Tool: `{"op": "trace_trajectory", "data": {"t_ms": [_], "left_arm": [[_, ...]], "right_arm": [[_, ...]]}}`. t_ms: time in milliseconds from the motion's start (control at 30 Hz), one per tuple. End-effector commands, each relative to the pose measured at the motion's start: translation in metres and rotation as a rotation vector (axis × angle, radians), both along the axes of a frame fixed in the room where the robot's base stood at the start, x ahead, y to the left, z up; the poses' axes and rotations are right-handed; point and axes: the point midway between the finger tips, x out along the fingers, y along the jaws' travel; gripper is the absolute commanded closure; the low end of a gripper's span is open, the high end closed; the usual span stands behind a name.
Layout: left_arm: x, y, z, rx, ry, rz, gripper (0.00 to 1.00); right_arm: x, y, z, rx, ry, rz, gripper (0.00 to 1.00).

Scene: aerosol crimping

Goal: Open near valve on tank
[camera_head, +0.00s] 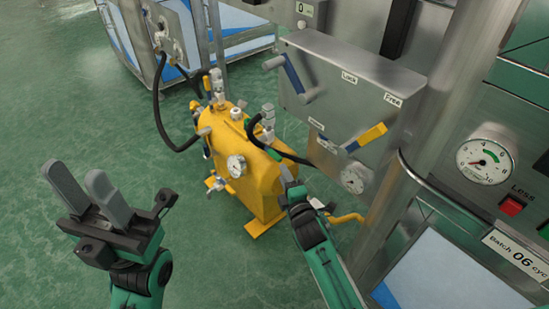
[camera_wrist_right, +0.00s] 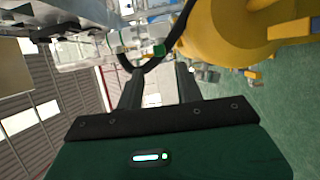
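The yellow tank (camera_head: 250,180) stands on the floor in the middle of the head view. A metal valve fitting (camera_head: 268,118) with a black hose rises on its nearer right side, with a green part (camera_head: 274,154) below it. Another fitting (camera_head: 217,88) is at its far end. My right gripper (camera_head: 290,178) is beside the tank's right end, close to the green part; contact cannot be told. In the right wrist view its fingers (camera_wrist_right: 160,80) are apart and empty, with a valve fitting with green parts (camera_wrist_right: 135,42) beyond. My left gripper (camera_head: 72,172) is open and empty at lower left.
A steel panel box (camera_head: 340,95) with blue and yellow levers stands right of the tank. Black hoses (camera_head: 160,115) run to the tank. A gauge (camera_head: 236,166) and small tap (camera_head: 216,184) project from its front. A cabinet with a dial (camera_head: 485,160) fills the right; left floor is clear.

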Motion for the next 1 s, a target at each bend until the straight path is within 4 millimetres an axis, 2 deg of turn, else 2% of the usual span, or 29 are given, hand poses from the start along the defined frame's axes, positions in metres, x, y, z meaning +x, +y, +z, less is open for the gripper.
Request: {"op": "trace_trajectory", "data": {"t_ms": [200, 500, 700, 1000], "left_arm": [[-0.004, 0.0, -0.001, -0.003, -0.038, -0.001, 0.63], [-0.004, -0.006, 0.002, -0.004, -0.068, -0.023, 0.63], [-0.003, -0.009, 0.007, -0.003, -0.08, -0.031, 0.63], [-0.003, -0.009, 0.01, -0.017, -0.085, -0.036, 0.63]], "right_arm": [[0.038, 0.009, -0.002, 0.0, -0.002, 0.001, 0.63], [0.079, 0.019, -0.003, 0.0, 0.0, 0.0, 0.63], [0.092, 0.022, -0.001, 0.0, 0.001, 0.0, 0.63], [0.093, 0.023, 0.0, 0.001, 0.001, 0.0, 0.63]]}}
